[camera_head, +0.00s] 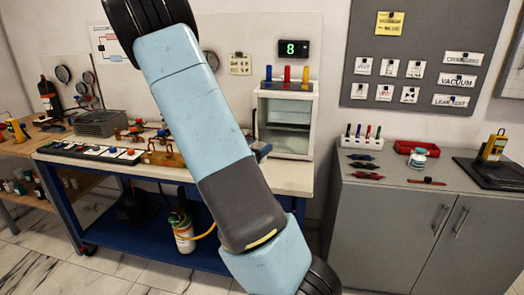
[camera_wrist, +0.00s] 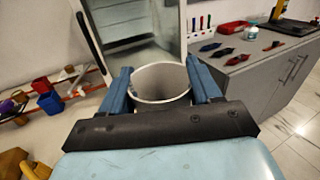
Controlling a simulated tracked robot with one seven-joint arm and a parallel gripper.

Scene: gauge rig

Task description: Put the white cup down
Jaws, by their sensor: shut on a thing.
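In the wrist view, the white cup (camera_wrist: 160,84) looks pale grey and is seen from above, with its round rim open toward the camera. My gripper (camera_wrist: 159,72) has its two blue fingers on either side of the cup, shut on it. The inside of the cup looks empty. What is under the cup is hidden, so I cannot tell whether its base touches anything. In the head view my own arm crosses the middle of the picture, and the cup cannot be made out there.
A white box cabinet (camera_head: 287,88) stands on the workbench (camera_head: 105,168), beyond the cup in the wrist view. The grey cupboard (camera_head: 395,230) at right carries pens, a red tray (camera_head: 414,147) and a small jar (camera_head: 419,160).

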